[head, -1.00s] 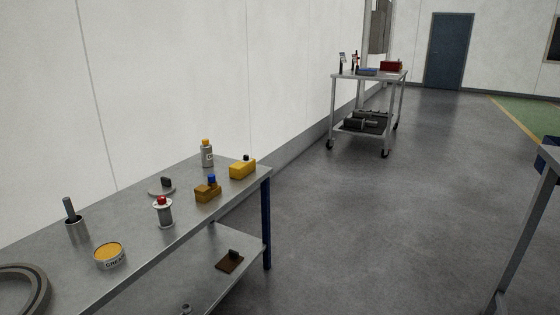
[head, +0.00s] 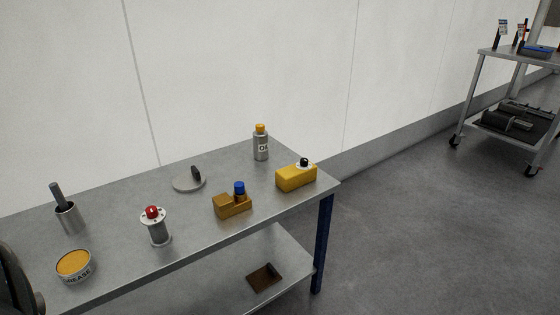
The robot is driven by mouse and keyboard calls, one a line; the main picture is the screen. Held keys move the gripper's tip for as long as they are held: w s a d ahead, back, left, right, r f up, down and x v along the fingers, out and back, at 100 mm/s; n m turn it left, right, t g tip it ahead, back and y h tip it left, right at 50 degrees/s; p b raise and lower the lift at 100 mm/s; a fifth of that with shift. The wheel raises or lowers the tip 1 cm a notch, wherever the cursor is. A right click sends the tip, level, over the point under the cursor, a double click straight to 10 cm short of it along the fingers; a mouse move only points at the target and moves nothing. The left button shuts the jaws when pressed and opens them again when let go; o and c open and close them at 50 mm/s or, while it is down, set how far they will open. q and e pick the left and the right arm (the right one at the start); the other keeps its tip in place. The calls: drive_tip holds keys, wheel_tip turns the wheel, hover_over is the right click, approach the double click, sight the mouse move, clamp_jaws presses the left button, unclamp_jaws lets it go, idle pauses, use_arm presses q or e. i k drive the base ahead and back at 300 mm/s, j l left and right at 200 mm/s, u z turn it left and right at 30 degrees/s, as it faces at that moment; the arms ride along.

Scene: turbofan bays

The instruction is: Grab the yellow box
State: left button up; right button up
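A bright yellow box (head: 295,179) with a white-and-black knob on top sits near the right end of a grey metal workbench (head: 200,223). A second, darker ochre block (head: 232,207) with a blue-capped piece stands to its left. Neither of my grippers shows in the head view. A dark rounded shape is at the lower left edge; I cannot tell what it is.
On the bench are a grey bottle with an orange cap (head: 261,144), a red-topped cylinder (head: 157,228), a round plate with a handle (head: 189,181), a grease tin (head: 75,267) and a cup (head: 69,217). A cart (head: 508,100) stands far right. Floor right of the bench is clear.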

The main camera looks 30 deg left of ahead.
sight(289, 177)
drive_tip(key=i+l+u, duration=0.15)
drive_tip(key=i+u, duration=0.2)
drive_tip(key=i+l+u, duration=0.5)
drive_tip(key=u, duration=0.25)
